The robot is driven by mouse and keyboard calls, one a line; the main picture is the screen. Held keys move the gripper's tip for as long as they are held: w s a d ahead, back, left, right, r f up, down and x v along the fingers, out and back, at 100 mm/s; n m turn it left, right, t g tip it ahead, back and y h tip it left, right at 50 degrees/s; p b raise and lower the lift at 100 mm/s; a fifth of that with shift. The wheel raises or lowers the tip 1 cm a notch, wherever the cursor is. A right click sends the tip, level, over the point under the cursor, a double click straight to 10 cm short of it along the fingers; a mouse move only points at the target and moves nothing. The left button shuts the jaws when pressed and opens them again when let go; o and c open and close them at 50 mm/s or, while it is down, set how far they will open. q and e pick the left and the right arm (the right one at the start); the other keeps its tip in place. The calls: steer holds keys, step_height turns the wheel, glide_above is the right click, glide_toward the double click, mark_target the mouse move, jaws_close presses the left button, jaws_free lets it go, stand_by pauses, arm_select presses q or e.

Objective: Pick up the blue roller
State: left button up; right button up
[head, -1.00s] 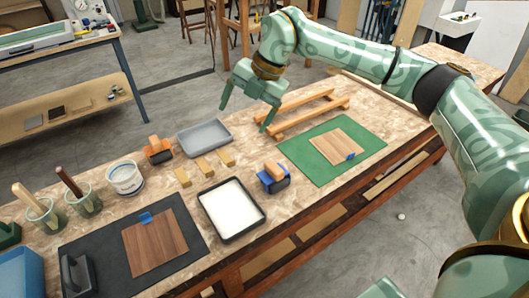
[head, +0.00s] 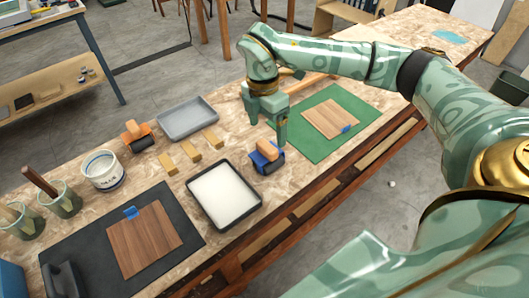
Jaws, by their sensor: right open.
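The blue roller (head: 267,160), with a wooden handle on top, sits on the workbench between the white-filled tray (head: 224,196) and the green mat (head: 300,152). My right gripper (head: 266,126) is open, pointing down, just above and behind the blue roller. One finger hangs close to the roller's right side, and the other is behind and to the left. I cannot tell whether either finger touches it. My left gripper is not in view.
Wooden panels lie on the green mat and the dark mat (head: 83,262). The bench's front edge (head: 300,214) is close.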

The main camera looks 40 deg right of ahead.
mark_target(267, 145)
step_height(267, 145, down, 7)
steer(key=shift+s+f+b, duration=0.1)
steer(key=shift+b, duration=0.95)
steer(key=shift+c, duration=1.3)
steer(key=c, duration=0.9)
